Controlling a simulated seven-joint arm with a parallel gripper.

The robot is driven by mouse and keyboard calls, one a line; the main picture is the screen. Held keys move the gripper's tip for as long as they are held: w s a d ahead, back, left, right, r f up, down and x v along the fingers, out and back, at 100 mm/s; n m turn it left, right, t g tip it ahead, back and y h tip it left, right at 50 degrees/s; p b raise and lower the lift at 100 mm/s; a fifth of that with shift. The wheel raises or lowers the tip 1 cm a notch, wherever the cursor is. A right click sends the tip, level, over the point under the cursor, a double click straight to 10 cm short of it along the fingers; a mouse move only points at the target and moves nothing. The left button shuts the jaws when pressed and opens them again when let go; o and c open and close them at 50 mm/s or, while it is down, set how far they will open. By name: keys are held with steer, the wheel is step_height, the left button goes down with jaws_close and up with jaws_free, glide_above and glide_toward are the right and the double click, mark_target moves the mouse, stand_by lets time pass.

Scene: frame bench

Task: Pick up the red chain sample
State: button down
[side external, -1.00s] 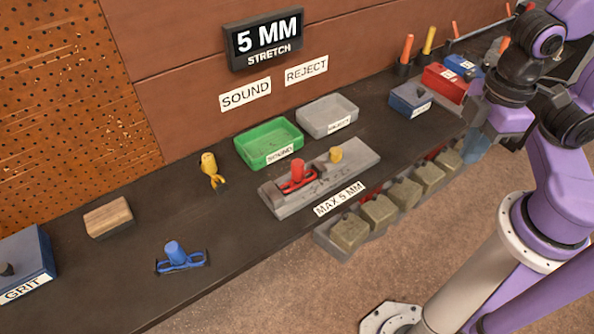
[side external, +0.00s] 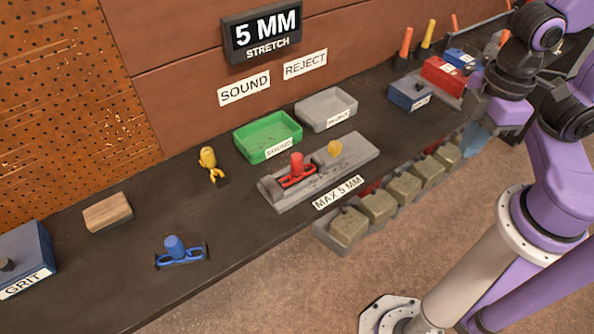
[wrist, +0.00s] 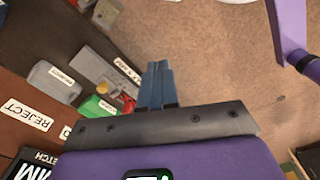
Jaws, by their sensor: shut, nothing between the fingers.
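The red chain sample (side external: 297,176), dark red links with an upright red cylinder grip, lies on the left part of the grey gauge block (side external: 345,170) marked MAX 5 MM. A yellow peg (side external: 334,148) stands on the block's right part. My gripper (side external: 473,145) is at the right, well away from the sample and partly hidden by my arm. In the wrist view its blue-grey fingers (wrist: 155,75) are together, with nothing between them.
A green SOUND tray (side external: 267,137) and a grey REJECT tray (side external: 327,109) sit behind the block, both empty. A blue chain sample (side external: 178,252) and a yellow one (side external: 210,165) lie to the left. Several drab weights (side external: 376,207) line the bench's front edge.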

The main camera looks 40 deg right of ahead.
steer(key=c, duration=0.7)
jaws_free()
steer(key=w+a+f+m+t+y, duration=0.1)
steer(key=w+a+f+t+y, duration=0.1)
steer(key=w+a+f, duration=0.35)
steer(key=w+a+f+m+t+y, duration=0.1)
steer(key=w+a+f+y, duration=0.15)
steer(key=w+a, duration=0.45)
steer(key=m+t+y, duration=0.1)
steer(key=t+y, duration=0.3)
steer(key=t, duration=0.1)
glide_toward(290, 170)
steer(key=shift+w+a+r+h, duration=0.2)
steer(key=shift+a+r+h, duration=0.05)
steer(key=shift+a+r, duration=0.9)
steer(key=shift+m, duration=0.3)
steer(key=shift+w+d+x, duration=0.1)
steer(key=shift+w+x, duration=0.05)
steer(key=shift+x, duration=1.1)
steer(key=shift+w+d+x, duration=0.1)
steer(key=shift+x, duration=1.2)
steer(key=shift+w+d+x, duration=0.1)
steer(key=shift+w+x, duration=0.05)
steer(key=shift+x, duration=1.1)
